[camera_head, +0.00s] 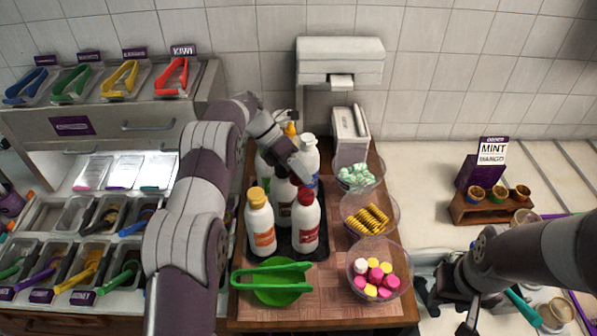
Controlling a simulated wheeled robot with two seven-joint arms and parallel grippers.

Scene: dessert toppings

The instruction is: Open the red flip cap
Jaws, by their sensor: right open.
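The white bottle with the red cap (305,197) stands upright at the front right of the bottle group, with a red label on its body (306,227). I cannot make out whether its flip lid is up or down. My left gripper (300,172) reaches over the bottles from behind and points down, close behind and above the red cap. Its fingertips are too small and covered to show whether they are apart, and I see no clear contact with the cap. My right gripper (450,308) is open at the lower right, away from the bottles, partly covered by my arm.
An orange-capped bottle (260,222) stands left of the red-capped one, with more bottles behind. Clear bowls (378,285) of toppings line the right side. Green tongs (272,274) lie on a green bowl (280,296) in front. Topping trays (95,215) fill the left counter.

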